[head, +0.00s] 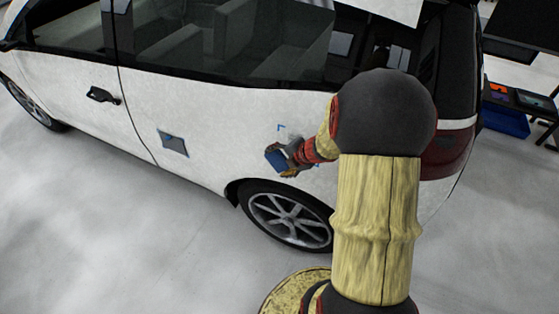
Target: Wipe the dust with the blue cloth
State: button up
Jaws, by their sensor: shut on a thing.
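The blue cloth (275,159) is a small blue block-like piece at the white car's rear side panel, above the rear wheel. My gripper (287,161) is shut on it and holds it at or very close to the panel; I cannot tell whether it touches. A faint greyish smudge (289,134), which looks like dust, shows on the panel just above my gripper. Small blue corner marks (281,127) lie around this area. My gripper and arm hide part of the marked area.
The white car (220,130) fills the view's upper part. A grey square patch (173,143) with blue marks is on its rear door. The rear wheel (288,217) is below my gripper. A cart with a blue bin (505,122) stands at right. The floor at lower left is clear.

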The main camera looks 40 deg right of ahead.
jog(key=w+d+f, duration=0.1)
jog(key=w+d, duration=0.1)
jog(key=d, duration=0.3)
jog(key=shift+w+d+f+b, duration=0.15)
jog(key=shift+d+b, duration=0.1)
jog(key=shift+b, duration=0.15)
jog(key=shift+w+d+f+p, duration=0.15)
jog(key=shift+w+d, duration=0.1)
jog(key=shift+d, duration=0.2)
jog(key=shift+w+d+f+p, duration=0.1)
jog(key=shift+w+d+p, duration=0.1)
jog(key=shift+d, duration=0.25)
dwell(0.9)
jog(key=shift+s, duration=0.1)
